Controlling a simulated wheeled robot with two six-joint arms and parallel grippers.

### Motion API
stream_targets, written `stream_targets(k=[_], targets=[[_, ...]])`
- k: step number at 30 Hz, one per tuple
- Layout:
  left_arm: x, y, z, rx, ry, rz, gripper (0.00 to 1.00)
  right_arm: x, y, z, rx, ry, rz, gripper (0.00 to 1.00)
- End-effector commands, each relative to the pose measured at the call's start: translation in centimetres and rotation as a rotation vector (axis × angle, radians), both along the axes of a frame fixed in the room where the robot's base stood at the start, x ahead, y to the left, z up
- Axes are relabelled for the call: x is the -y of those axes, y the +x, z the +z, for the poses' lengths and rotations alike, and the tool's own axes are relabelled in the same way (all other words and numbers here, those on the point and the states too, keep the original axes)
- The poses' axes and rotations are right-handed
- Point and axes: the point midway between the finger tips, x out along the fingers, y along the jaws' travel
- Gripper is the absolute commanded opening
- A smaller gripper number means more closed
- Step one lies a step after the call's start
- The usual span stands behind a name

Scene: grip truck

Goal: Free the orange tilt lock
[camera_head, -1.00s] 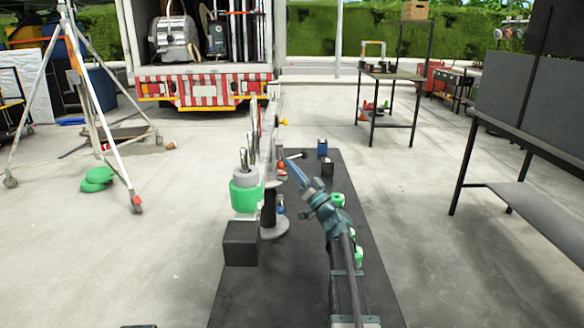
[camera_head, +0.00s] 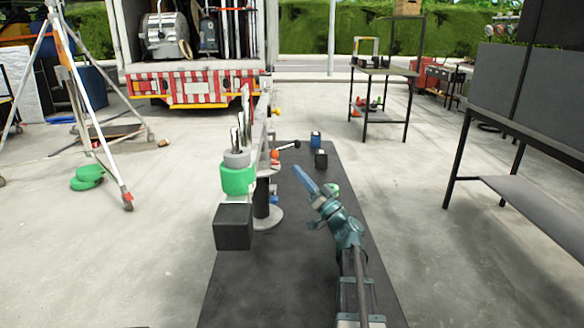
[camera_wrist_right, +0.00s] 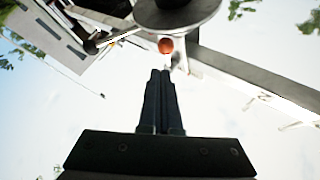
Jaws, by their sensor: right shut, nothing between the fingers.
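The orange tilt lock looks like a round orange knob (camera_head: 275,154) on the upright stand (camera_head: 263,185) in the head view. In the right wrist view the orange knob (camera_wrist_right: 165,45) is just ahead of the fingertips, below a dark round disc (camera_wrist_right: 178,12). My right gripper (camera_head: 300,174) is shut and empty, to the right of the stand and a little nearer to me than the knob. In the wrist view its two fingers (camera_wrist_right: 161,75) lie together, with a small gap in the picture to the knob. My left gripper does not show.
A lever with a dark ball end (camera_head: 296,144) is by the knob. Blue (camera_head: 316,139) and black (camera_head: 321,159) blocks stand farther back on the dark mat (camera_head: 270,290).

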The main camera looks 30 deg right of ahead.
Motion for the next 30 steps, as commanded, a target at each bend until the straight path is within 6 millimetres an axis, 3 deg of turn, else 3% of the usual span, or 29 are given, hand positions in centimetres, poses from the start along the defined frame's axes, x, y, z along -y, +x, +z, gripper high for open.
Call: stream_targets(k=[5, 15, 24, 30], targets=[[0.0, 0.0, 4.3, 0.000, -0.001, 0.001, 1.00, -1.1, -0.3, 2.6, -0.107, 0.073, 0.066, 0.00], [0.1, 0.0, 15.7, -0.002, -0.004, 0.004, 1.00, -3.5, -1.9, 6.7, -0.523, 0.418, 0.184, 0.00], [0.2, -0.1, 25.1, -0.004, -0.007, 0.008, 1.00, -3.7, -4.9, 9.8, -0.823, 0.795, 0.108, 0.00], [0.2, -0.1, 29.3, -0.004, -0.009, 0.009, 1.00, -3.1, -7.0, 11.1, -0.923, 1.002, 0.012, 0.00]])
